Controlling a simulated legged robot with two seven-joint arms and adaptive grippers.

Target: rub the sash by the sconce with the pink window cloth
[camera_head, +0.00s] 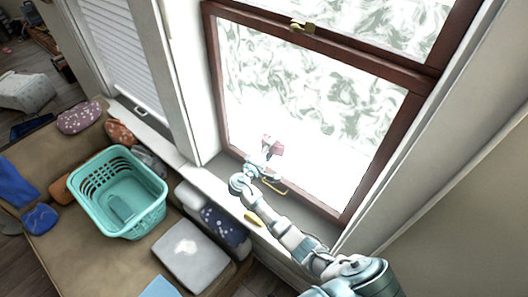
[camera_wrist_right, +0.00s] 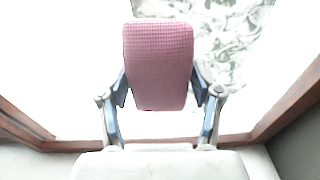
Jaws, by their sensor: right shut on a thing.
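The pink window cloth (camera_head: 273,146) is a thick pad with a waffle texture, and it fills the upper middle of the right wrist view (camera_wrist_right: 158,65). My right gripper (camera_head: 265,157) is shut on it; in the right wrist view its two fingers (camera_wrist_right: 162,95) clasp the cloth's left and right sides. The sash (camera_head: 315,182) has a dark red-brown wooden frame around bright patterned glass. The cloth is in front of the lower part of the pane; I cannot tell whether it touches the glass. No sconce is recognisable. My left gripper is out of view.
A brass handle (camera_head: 274,187) is on the sash's bottom rail and a brass latch (camera_head: 302,26) is above. A teal basket (camera_head: 121,228), a grey cushion (camera_head: 189,257) and several loose items crowd the brown seat at left. A yellow item (camera_head: 254,219) lies near the sill.

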